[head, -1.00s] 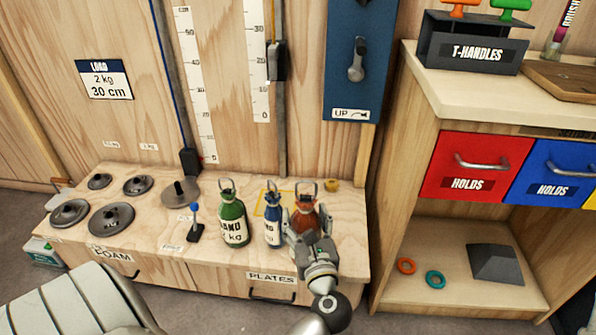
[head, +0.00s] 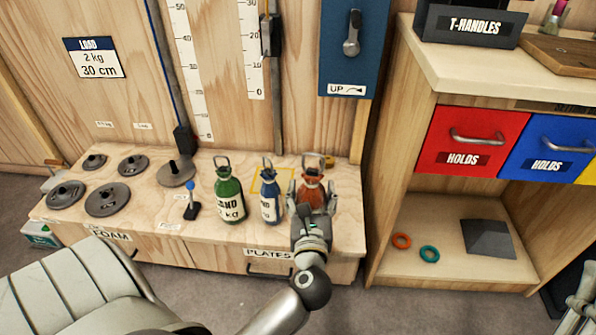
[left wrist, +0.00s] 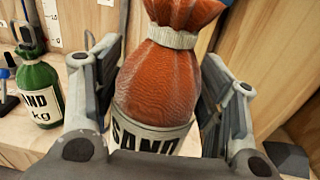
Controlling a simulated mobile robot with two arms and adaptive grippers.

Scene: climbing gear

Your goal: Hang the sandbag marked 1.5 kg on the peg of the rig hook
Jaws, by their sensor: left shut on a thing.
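An orange sandbag (head: 312,187) with a wire loop on top stands upright at the bench's right end. My left gripper (head: 313,203) is shut around its body, and its fingers flank the bag in the left wrist view (left wrist: 160,85). Its label reads SAND there; the weight is hidden. I cannot tell whether its base touches the bench. A blue sandbag (head: 269,197) and a green sandbag (head: 229,192) stand to its left; their weights are not clearly readable. A black block (head: 270,38) on the upright rail may be the rig hook; its peg is not distinct.
The wooden bench (head: 150,228) also holds several grey plates (head: 107,199) and a small blue-knobbed stand (head: 191,203). A blue panel (head: 354,45) is on the wall. A cabinet with a red drawer (head: 468,138) stands at right. A grey part, perhaps my right gripper, shows at lower right.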

